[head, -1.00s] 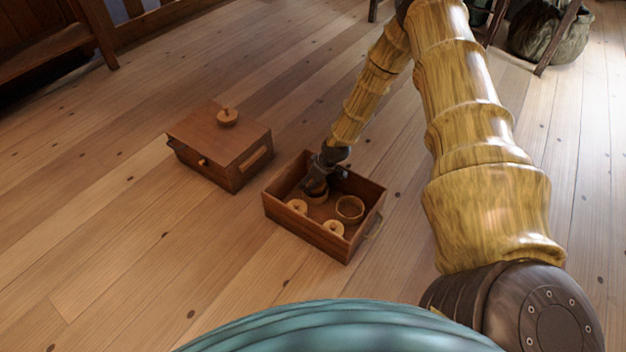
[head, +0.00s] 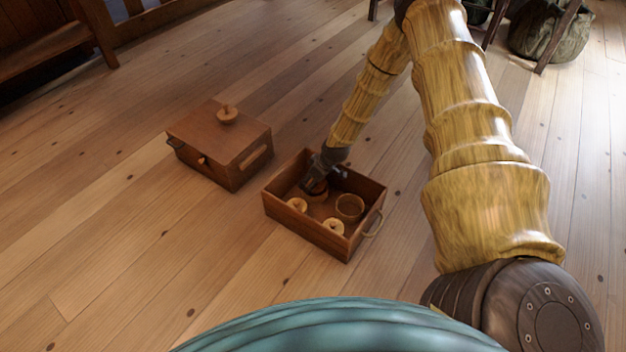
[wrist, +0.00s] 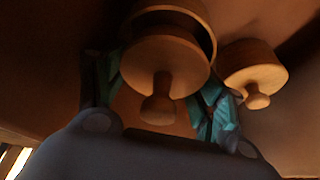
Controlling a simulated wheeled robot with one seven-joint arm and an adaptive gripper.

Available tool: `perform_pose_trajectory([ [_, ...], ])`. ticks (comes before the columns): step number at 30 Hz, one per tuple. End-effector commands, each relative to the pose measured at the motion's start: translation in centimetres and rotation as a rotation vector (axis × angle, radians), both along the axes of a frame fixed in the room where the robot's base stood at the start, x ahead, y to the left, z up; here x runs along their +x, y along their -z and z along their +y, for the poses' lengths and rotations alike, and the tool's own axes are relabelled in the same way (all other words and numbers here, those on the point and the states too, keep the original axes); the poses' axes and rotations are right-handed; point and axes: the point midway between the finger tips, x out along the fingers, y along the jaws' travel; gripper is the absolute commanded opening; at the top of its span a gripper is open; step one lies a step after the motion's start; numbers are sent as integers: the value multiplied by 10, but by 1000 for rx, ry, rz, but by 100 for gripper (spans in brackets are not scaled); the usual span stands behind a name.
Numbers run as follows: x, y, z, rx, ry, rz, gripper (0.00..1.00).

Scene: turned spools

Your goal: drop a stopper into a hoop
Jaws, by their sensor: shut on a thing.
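My gripper (head: 313,182) is low inside the open wooden box (head: 372,190), toward its left back part. In the wrist view its teal fingers stand on either side of a wooden stopper (wrist: 163,62), a round disc with a knob, and are shut on it. A round wooden piece with a dark gap, likely a hoop (wrist: 190,10), shows just behind the held stopper; whether they touch I cannot tell. Another hoop (head: 350,206) stands in the box at the right. Two more stoppers lie there, at the left (head: 297,205) and front (head: 333,226); one stopper shows beside the gripper in the wrist view (wrist: 250,70).
A closed wooden box (head: 205,140) with a knobbed lid stands to the left of the open box, close by. The open box's walls surround my gripper. The plank floor (head: 130,250) in front is clear. A sack (head: 550,35) and furniture legs are at the back.

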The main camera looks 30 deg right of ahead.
Motion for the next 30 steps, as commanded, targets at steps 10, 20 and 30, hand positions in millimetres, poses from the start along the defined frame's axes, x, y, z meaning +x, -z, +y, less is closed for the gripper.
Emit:
perform_pose_trajectory([
  [10, -1, 2, -1, -1, 0, 2, 43],
  [20, -2, 8, -1, -1, 1, 3, 43],
  [30, -3, 9, -2, -2, 1, 5, 84],
])
